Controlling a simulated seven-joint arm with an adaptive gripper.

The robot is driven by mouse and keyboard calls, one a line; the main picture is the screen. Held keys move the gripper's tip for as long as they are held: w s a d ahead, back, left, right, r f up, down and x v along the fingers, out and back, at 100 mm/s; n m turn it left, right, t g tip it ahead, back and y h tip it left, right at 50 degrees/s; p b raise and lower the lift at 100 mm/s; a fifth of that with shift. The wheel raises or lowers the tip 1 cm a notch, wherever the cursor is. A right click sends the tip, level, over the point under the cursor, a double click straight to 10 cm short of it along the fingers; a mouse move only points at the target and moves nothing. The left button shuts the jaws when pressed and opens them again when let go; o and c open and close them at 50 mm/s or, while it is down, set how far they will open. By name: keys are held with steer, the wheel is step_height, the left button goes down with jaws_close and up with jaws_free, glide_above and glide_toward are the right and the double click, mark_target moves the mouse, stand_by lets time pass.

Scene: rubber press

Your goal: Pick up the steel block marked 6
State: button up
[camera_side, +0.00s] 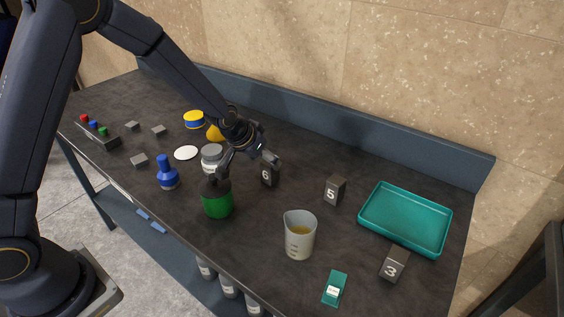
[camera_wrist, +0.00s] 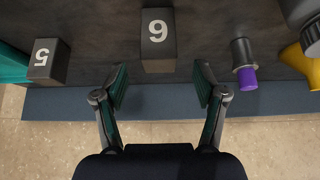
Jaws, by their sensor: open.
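The dark steel block marked 6 (camera_side: 267,176) stands on the bench near the middle, partly hidden by my gripper (camera_side: 248,161). In the wrist view the block marked 6 (camera_wrist: 157,40) is at the top centre, its digit upside down. My gripper (camera_wrist: 161,84) is open in that view, with a teal-padded finger on each side. The block lies beyond the fingertips, roughly centred on the gap between them. Nothing is held. How high the fingertips are above the bench is hard to tell.
A block marked 5 (camera_side: 335,191) stands to the right, and a block marked 3 (camera_side: 394,264) by the teal tray (camera_side: 447,222). A green bottle (camera_side: 217,202), grey-lidded jar (camera_side: 211,153) and beaker (camera_side: 299,240) stand nearby. A purple-capped item (camera_wrist: 246,74) is right of the gripper in the wrist view.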

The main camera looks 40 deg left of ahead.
mark_target(267, 164)
steer(key=x, duration=0.5)
steer(key=shift+s+f, duration=0.1)
steer(key=shift+f, duration=0.05)
jaws_close()
stand_by(0.4)
